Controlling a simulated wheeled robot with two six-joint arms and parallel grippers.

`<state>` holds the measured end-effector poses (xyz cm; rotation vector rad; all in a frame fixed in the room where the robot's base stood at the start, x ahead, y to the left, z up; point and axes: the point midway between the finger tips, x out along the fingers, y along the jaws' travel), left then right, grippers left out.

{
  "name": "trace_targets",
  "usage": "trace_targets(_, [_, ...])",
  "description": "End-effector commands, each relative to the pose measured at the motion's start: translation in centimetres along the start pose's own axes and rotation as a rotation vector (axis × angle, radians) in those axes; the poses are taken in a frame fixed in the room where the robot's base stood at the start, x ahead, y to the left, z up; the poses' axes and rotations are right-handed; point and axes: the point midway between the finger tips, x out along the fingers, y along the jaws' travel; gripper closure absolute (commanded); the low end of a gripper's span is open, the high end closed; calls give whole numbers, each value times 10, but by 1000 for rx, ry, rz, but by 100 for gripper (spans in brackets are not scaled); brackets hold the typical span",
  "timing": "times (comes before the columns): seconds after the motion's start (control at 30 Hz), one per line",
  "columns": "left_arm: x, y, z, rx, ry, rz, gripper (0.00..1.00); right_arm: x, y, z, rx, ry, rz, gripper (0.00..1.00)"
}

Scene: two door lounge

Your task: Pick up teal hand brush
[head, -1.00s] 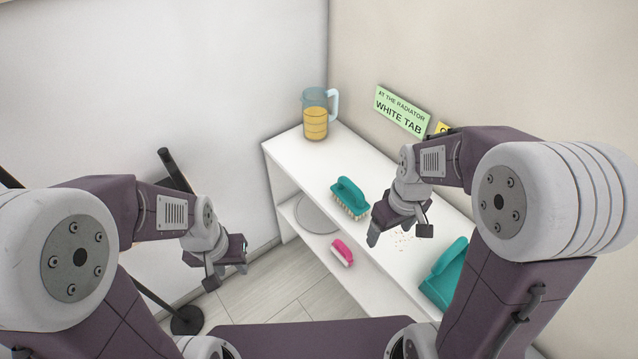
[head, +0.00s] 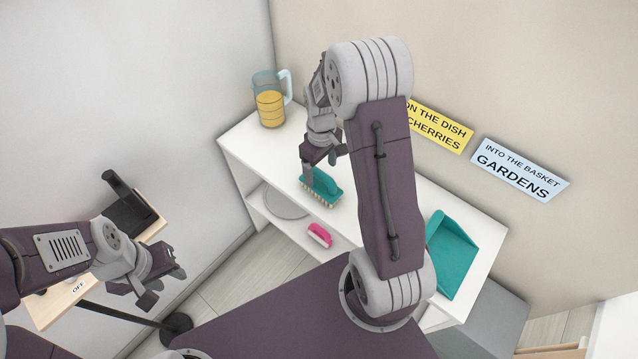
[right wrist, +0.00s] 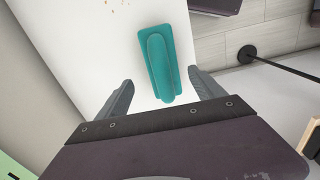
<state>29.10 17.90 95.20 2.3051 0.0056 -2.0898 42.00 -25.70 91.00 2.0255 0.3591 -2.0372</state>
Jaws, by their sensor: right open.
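The teal hand brush (head: 322,187) lies bristles down on the top of the white shelf unit (head: 425,197). In the right wrist view the brush (right wrist: 160,65) shows from above, with the near end of its handle between my open fingers. My right gripper (head: 321,165) is over the brush in the head view, and its fingers (right wrist: 158,92) hold nothing. I cannot tell how high above the shelf they are. My left gripper (head: 162,282) hangs at the left, away from the shelf, with its fingers apart and nothing between them.
A jug of yellow liquid (head: 270,104) stands at the shelf's far left end. A teal dustpan (head: 452,255) lies at its right end. A pink brush (head: 320,235) is on the lower shelf. Wall signs (head: 518,169) hang behind. A black stand (head: 175,325) is at the left.

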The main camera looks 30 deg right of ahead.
Motion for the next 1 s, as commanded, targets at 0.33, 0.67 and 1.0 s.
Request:
trace_targets(0.33, [0, 0, 0, 0, 0, 0, 64, 49, -5, 0, 0, -1, -1, 22])
trace_targets(0.67, [0, 0, 0, 0, 0, 0, 64, 51, -5, 0, 0, 0, 0, 50])
trace_targets(1.0, [0, 0, 0, 0, 0, 0, 64, 51, -5, 0, 0, 0, 0, 95])
